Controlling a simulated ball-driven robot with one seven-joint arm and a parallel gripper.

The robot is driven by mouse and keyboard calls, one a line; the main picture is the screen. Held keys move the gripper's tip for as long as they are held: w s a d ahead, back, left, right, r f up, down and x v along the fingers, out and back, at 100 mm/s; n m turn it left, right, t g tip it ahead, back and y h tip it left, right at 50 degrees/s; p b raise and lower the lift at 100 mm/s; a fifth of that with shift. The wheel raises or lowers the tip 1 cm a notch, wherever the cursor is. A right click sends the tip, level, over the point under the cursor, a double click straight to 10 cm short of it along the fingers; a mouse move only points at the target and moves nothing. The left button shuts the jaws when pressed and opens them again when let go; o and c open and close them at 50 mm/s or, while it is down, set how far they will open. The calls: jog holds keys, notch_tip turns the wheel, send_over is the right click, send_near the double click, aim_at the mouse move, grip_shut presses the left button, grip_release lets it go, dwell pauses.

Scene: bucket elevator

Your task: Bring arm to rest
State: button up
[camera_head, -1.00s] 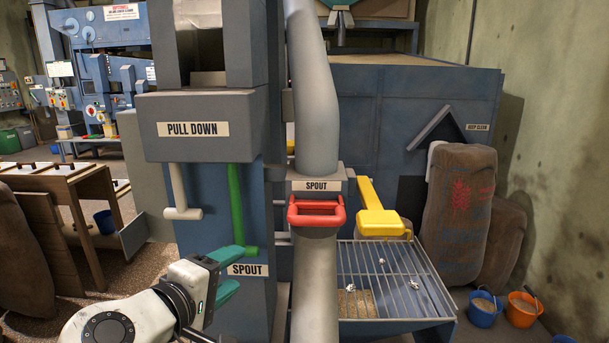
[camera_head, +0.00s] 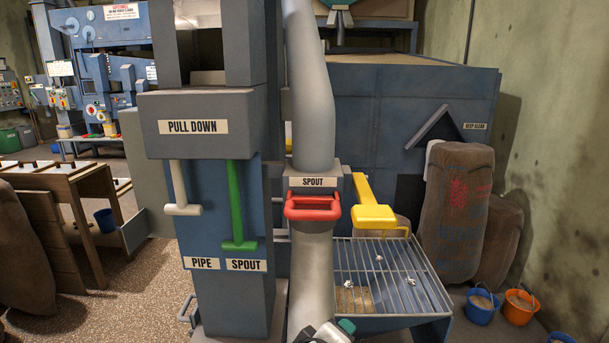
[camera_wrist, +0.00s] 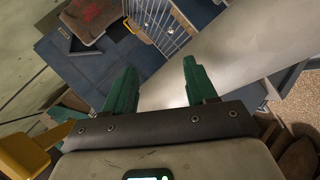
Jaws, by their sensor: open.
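My gripper (camera_wrist: 160,88) shows in the wrist view with its two green fingers apart and nothing between them. In the head view only a small part of my gripper (camera_head: 345,328) shows at the bottom edge, in front of the grey spout pipe (camera_head: 311,275). The rest of my arm is out of that view. The green handle (camera_head: 237,205) and the white handle (camera_head: 182,190) hang from the PULL DOWN box (camera_head: 200,125), both apart from my gripper. The red handle (camera_head: 313,213) is on the spout pipe, above my gripper.
A yellow lever (camera_head: 372,205) stands right of the spout, above a metal grate (camera_head: 395,275). It also shows at the wrist view's left edge (camera_wrist: 22,152). A sack (camera_head: 455,215) and buckets (camera_head: 481,307) stand at the right. Speckled floor (camera_head: 130,300) is clear at lower left.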

jog(key=s+d+f+m+g+y, duration=0.2)
jog(key=s+d+f+m, duration=0.1)
jog(key=s+d+f, duration=0.45)
jog(key=s+d+f+m+g+y, duration=0.1)
jog(key=s+d+f+m+g, duration=0.15)
jog(key=s+d+f, duration=0.45)
jog(key=s+d+f+m+g+b, duration=0.1)
jog(key=s+d+f, duration=0.1)
jog(key=s, duration=0.4)
jog(key=s+d+f+m+g+y+b, duration=0.1)
jog(key=s+d+f+g, duration=0.1)
jog(key=s+f, duration=0.2)
jog(key=s+d+f+m+g+b, duration=0.1)
jog(key=s+d+f+b, duration=0.1)
jog(key=s, duration=0.8)
jog(key=shift+s+d+f+y, duration=0.25)
jog(key=shift+d+f+y, duration=0.15)
jog(key=shift+d+f, duration=0.3)
